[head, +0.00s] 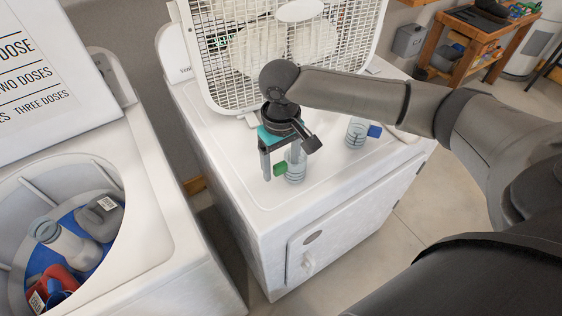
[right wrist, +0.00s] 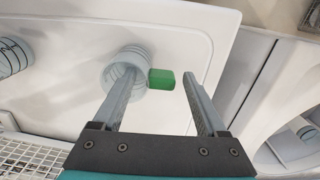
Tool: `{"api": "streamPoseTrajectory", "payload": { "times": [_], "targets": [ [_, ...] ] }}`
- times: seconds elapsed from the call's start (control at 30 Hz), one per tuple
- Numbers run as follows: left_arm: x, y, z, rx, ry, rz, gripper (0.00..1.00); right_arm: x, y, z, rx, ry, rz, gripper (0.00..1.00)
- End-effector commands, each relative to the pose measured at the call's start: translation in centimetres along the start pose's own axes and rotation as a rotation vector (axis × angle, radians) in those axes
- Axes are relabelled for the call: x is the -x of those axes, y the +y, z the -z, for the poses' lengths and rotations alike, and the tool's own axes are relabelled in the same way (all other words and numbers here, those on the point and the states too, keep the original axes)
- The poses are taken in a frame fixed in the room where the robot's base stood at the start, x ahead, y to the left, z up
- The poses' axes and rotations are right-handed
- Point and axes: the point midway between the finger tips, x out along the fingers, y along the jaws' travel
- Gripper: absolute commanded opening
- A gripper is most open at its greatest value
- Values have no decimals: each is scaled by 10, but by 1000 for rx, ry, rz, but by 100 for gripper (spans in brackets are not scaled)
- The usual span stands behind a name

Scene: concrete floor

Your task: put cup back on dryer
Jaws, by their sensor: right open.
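A clear ringed cup with a green handle (head: 296,172) stands on the white dryer top (head: 225,130), near its front left. My right gripper (head: 281,169) points down at this cup with its fingers open. In the right wrist view the green handle (right wrist: 161,79) lies between the two open fingertips (right wrist: 163,78). One finger crosses the cup (right wrist: 115,78) and hides part of it; I cannot tell whether it reaches inside or touches. A second clear cup with a blue handle (head: 357,132) stands farther right on the dryer. My left gripper is not in view.
A white box fan (head: 220,55) stands at the back of the dryer. An open washer (head: 165,225) at left holds bottles (head: 65,240) and a red container (head: 60,277). A wooden shelf unit (head: 470,45) stands at the far right. The dryer's front top is mostly clear.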

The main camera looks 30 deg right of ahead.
Motion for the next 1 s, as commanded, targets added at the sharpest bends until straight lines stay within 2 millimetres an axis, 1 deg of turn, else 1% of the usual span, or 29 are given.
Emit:
{"api": "streamPoseTrajectory", "payload": {
  "times": [0.17, 0.27, 0.37, 0.7, 0.83, 1.0],
  "targets": [
    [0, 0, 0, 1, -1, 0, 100, 1, 0, 0, 0, 1, 0, 75],
    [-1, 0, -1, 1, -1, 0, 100, 6, 0, 1, 1, 3, 0, 75],
    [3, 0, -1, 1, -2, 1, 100, 21, 0, 1, 0, 5, 0, 75],
    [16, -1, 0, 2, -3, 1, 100, 93, 0, 1, 0, 5, 1, 75],
    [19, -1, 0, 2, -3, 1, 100, 112, 0, 1, 0, 3, 1, 75],
    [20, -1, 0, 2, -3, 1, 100, 122, 0, 0, -1, 0, 1, 75]
  ]
}}
